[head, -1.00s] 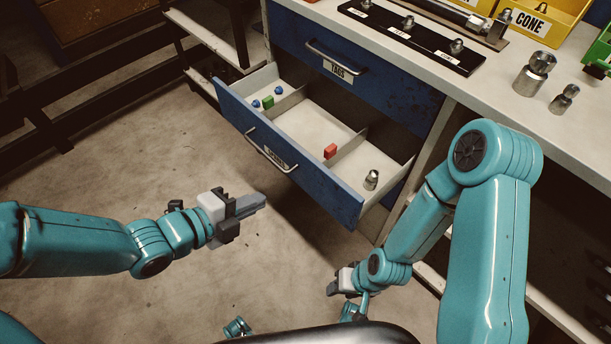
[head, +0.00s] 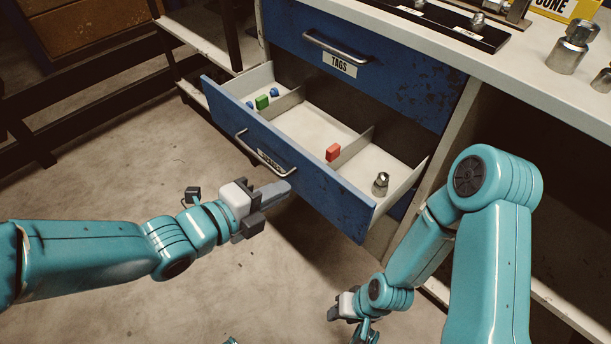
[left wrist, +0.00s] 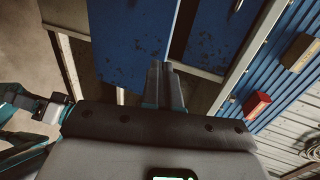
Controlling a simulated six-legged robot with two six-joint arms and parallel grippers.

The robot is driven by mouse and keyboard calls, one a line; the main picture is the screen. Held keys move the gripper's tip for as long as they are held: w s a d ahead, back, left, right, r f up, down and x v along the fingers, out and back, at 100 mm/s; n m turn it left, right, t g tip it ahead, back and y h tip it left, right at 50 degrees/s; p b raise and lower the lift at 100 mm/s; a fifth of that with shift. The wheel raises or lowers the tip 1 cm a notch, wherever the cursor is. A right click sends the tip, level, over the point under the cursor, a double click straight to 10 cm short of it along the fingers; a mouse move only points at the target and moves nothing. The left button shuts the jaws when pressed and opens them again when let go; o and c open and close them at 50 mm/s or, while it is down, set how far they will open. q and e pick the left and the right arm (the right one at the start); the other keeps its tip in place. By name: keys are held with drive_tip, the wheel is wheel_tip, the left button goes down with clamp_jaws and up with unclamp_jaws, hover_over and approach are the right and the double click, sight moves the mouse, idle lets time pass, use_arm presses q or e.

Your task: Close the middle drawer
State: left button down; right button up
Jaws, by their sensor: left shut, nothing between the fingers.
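The middle drawer (head: 325,190) stands pulled out, its blue front facing me. A metal handle (head: 265,157) and a partly blurred label are on that front. Inside are small blue pieces, a green block (head: 262,102), a red block (head: 333,153) and a metal fitting (head: 380,184). My left gripper (head: 282,189) is shut and empty, its tips by the drawer front just below the handle's right end; I cannot tell whether they touch. In the left wrist view its fingers (left wrist: 165,85) point at a blue panel (left wrist: 130,45). My right gripper (head: 335,308) is low, below the drawer; its jaws are unclear.
The top drawer (head: 370,60), labelled TAGS, is shut above. The white worktop (head: 500,70) holds a black strip, metal fittings and a yellow bin. A shelf frame (head: 205,55) stands to the left. The floor before the drawer is open.

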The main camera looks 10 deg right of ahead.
sight(318, 167)
use_arm(q)
drive_tip(key=x, duration=0.4)
drive_tip(key=b+x, duration=0.1)
drive_tip(key=x, duration=0.1)
drive_tip(key=shift+w+d+r, duration=0.2)
drive_tip(key=shift+r, duration=0.05)
drive_tip(key=shift+w+d, duration=0.4)
drive_tip(key=shift+d, duration=0.15)
use_arm(e)
drive_tip(key=shift+w+d+f, duration=0.1)
drive_tip(key=shift+d+f, duration=0.1)
drive_tip(key=shift+f, duration=0.55)
